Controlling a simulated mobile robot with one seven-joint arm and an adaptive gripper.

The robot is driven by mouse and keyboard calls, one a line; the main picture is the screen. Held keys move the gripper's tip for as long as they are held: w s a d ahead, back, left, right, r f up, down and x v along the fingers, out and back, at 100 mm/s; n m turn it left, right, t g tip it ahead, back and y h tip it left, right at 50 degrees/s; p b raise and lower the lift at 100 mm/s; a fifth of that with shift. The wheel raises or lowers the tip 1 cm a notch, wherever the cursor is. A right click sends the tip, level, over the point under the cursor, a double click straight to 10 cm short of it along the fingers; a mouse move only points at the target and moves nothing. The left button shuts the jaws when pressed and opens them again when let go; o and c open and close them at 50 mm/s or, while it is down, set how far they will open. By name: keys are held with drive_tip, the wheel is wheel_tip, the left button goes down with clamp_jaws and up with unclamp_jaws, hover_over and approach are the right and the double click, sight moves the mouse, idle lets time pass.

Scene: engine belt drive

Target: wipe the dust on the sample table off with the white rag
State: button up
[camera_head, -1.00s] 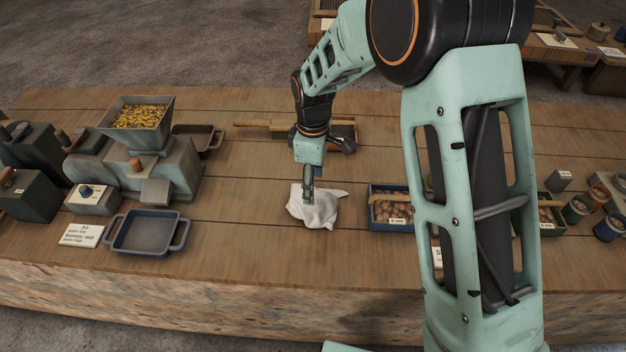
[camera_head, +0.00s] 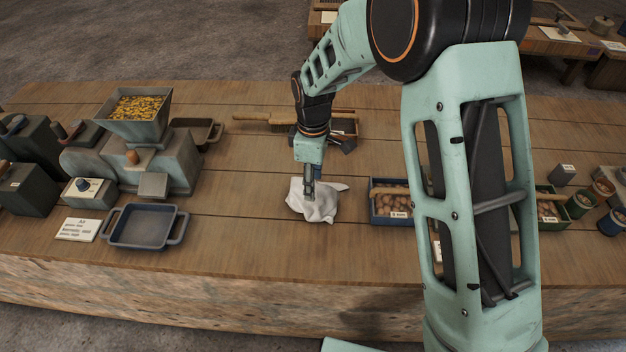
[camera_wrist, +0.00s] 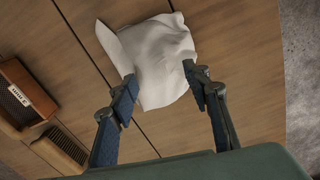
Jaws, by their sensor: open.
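The white rag (camera_head: 318,205) lies crumpled on the wooden sample table (camera_head: 250,235), near the middle. My gripper (camera_head: 308,192) points down over the rag in the head view. In the wrist view the rag (camera_wrist: 160,62) sits beyond and between the two fingers of my gripper (camera_wrist: 160,85). The fingers are spread wide, with nothing held between them. Whether the fingertips touch the rag I cannot tell. I cannot make out any dust on the table in these views.
A grinder (camera_head: 135,150) with a yellow-filled hopper and a blue tray (camera_head: 146,226) stand to the left. A box of brown round items (camera_head: 388,207) is to the right of the rag. A wooden-handled tool (camera_head: 255,119) lies behind. Table in front of the rag is bare.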

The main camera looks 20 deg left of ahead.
drive_tip(key=c, duration=1.1)
clamp_jaws()
drive_tip(key=shift+f, duration=0.1)
